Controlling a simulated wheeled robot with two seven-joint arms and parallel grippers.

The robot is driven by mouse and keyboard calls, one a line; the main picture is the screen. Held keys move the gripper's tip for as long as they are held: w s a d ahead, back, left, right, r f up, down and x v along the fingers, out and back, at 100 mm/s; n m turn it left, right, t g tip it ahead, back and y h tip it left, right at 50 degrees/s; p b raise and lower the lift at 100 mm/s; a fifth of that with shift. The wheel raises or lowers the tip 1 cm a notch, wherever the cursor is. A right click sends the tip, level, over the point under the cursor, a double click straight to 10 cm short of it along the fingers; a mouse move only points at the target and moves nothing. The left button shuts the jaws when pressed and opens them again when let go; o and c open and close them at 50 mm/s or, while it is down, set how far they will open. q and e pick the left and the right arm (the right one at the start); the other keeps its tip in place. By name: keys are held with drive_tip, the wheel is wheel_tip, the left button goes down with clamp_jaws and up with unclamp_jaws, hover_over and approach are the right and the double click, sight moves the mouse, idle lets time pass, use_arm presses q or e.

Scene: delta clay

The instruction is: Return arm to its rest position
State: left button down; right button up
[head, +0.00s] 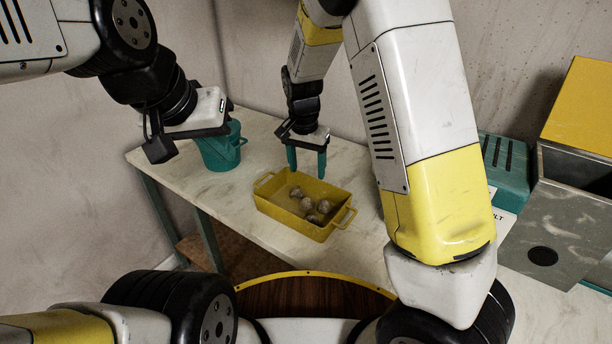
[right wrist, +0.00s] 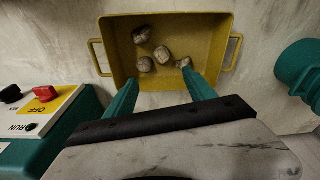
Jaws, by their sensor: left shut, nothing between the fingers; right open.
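My right gripper (head: 307,162) is open and empty, its two teal fingers pointing down near the far side of the yellow tray (head: 290,222). In the right wrist view the open fingers (right wrist: 162,77) overlap the edge of the tray (right wrist: 205,28); the height between them is hard to judge. My left gripper (head: 205,118) is at the left, in front of and above a teal bucket (head: 218,155). It is shut with nothing held; its fingertips are mostly hidden.
Several brownish lumps (head: 307,203) lie in the tray. The tray and bucket stand on a pale table (head: 262,130). At right are a teal control box (head: 505,165) and a grey and yellow metal box (head: 560,225). The table between bucket and tray is clear.

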drive_tip(key=s+d+r+n+t+y, duration=0.1)
drive_tip(key=s+d+r+n+t, duration=0.1)
drive_tip(key=s+d+r, duration=0.5)
drive_tip(key=s+d+r+n+t+y, duration=0.1)
drive_tip(key=s+d+r+n+t, duration=0.2)
drive_tip(key=s+d+r, duration=0.4)
drive_tip(key=s+r, duration=0.5)
drive_tip(key=s, duration=0.3)
drive_tip(key=shift+s+d+r+y, duration=0.2)
drive_tip(key=shift+d+r+y, duration=0.1)
drive_tip(key=shift+d+y, duration=0.1)
